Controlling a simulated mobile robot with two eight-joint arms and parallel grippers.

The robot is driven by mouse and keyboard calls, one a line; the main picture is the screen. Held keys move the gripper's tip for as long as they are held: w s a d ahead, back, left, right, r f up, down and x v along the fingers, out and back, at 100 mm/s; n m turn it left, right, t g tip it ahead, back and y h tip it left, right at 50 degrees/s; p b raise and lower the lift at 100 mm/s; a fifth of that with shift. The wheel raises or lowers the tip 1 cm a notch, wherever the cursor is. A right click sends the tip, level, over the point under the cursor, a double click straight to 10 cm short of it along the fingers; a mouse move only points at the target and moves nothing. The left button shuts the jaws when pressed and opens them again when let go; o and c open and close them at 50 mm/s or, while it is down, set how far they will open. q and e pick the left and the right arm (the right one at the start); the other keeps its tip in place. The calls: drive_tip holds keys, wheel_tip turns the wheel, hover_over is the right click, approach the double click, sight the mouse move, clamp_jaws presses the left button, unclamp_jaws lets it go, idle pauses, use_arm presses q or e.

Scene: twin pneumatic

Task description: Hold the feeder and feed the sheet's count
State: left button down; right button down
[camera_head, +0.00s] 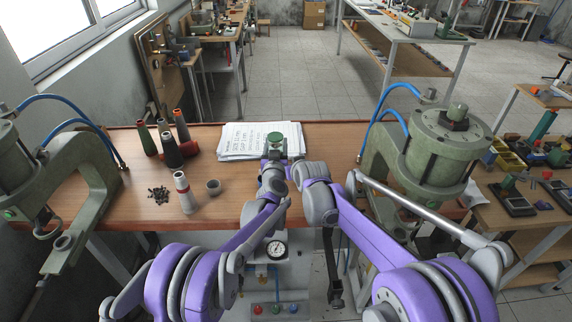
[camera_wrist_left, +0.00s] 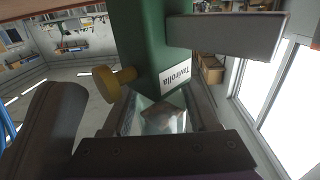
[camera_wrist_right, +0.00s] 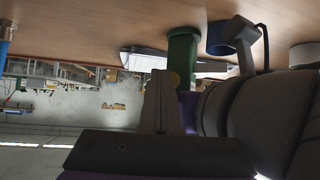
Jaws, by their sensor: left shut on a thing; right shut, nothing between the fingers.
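The feeder, a green body, shows in the head view (camera_head: 276,137) at the front of the paper stack. In the left wrist view the feeder (camera_wrist_left: 143,40) fills the middle, with a white "Tavirolla" label and a brass knob (camera_wrist_left: 112,83). My left gripper (camera_head: 272,166) is shut on it; the contact is partly hidden. My right gripper (camera_head: 298,168) is shut and empty just right of the feeder. In the right wrist view its closed fingers (camera_wrist_right: 163,90) overlap the feeder (camera_wrist_right: 181,50) in the picture. The written sheet (camera_head: 240,138) lies on the table; its text is unreadable.
Green presses stand left (camera_head: 75,165) and right (camera_head: 430,145) on the wooden table (camera_head: 235,200). Several dark cones (camera_head: 171,150), a grey-white cylinder (camera_head: 184,192), a small grey cup (camera_head: 213,187) and scattered dark pieces (camera_head: 158,194) are at left. A gauge (camera_head: 277,250) is below the front edge.

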drive_tip(key=shift+w+a, duration=0.8)
drive_tip(key=shift+a, duration=0.15)
idle(1.1)
drive_tip(key=shift+s, duration=0.1)
drive_tip(key=shift+s+d, duration=0.35)
drive_tip(key=shift+s, duration=0.3)
drive_tip(key=shift+s+d, duration=0.35)
drive_tip(key=shift+s, duration=0.25)
drive_tip(key=shift+s+d, duration=1.8)
drive_tip(key=shift+d, duration=0.1)
